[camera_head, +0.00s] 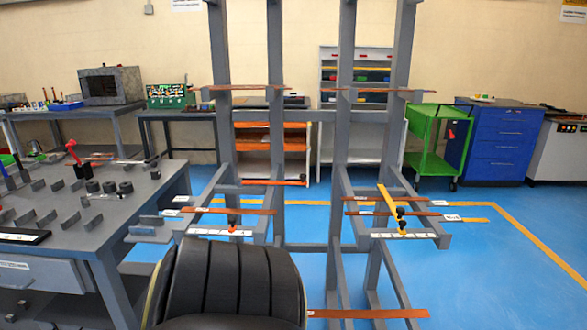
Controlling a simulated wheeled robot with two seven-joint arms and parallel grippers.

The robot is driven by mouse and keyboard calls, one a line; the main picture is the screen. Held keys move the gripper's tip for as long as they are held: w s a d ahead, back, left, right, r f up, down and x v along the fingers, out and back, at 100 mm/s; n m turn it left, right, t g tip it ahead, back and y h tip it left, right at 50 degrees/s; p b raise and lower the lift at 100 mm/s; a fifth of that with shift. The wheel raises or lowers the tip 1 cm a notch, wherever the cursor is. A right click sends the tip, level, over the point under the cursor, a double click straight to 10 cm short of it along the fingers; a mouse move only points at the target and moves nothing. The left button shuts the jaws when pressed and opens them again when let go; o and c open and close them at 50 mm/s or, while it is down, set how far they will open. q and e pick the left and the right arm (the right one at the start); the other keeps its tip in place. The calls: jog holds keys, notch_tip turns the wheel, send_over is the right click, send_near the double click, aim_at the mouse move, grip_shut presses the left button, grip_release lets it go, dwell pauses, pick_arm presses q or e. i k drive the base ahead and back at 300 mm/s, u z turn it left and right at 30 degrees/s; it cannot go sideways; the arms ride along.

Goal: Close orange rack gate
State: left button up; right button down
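A grey upright rack (345,120) stands in the centre, with two pairs of arms reaching toward me. A yellow-orange bar (388,203), which looks like the gate, sits on the right-hand pair. It lies lengthwise between the arms, at an angle to the white marked front crossbar (408,235), with black knobs (401,212) beside its near end. A small orange piece with a black knob (232,227) sits at the left-hand front crossbar (208,232). Whether it belongs to a gate I cannot tell. Neither of my grippers is in view.
Copper strips lie across the rack arms, such as the left one (235,211), the right one (418,214) and a low one (367,313). A grey workbench (75,232) with tools is at the left. Blue floor (490,260) is clear at the right.

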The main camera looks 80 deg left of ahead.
aim_at(240, 182)
jog(key=u, duration=2.2)
